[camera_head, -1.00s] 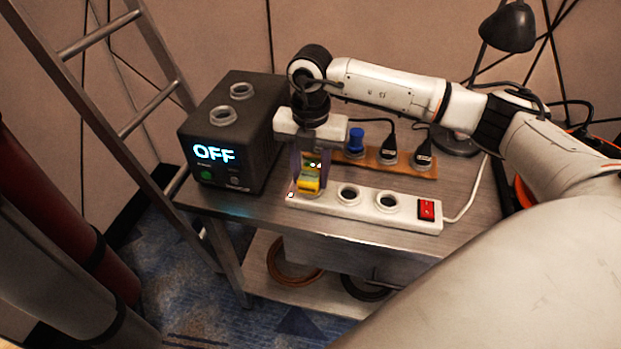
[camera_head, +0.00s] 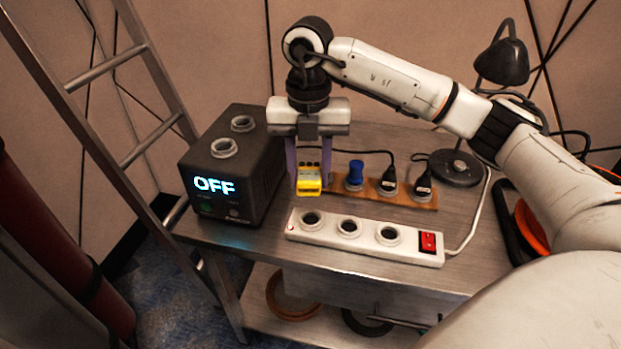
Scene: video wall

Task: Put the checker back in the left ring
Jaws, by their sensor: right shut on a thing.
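The black box (camera_head: 240,165) stands at the left with a lit "OFF" display. Two grey rings sit on its top: a nearer left one (camera_head: 224,147) and a farther right one (camera_head: 242,123). Both look empty. The white power strip (camera_head: 365,243) has three sockets, all uncovered. My left gripper is not in view.
A wooden strip (camera_head: 415,196) behind holds a blue plug (camera_head: 355,174) and two black plugs. A red switch (camera_head: 428,242) sits at the white strip's right end. A black lamp (camera_head: 503,60) stands at the back right. A metal ladder (camera_head: 150,105) leans at the left.

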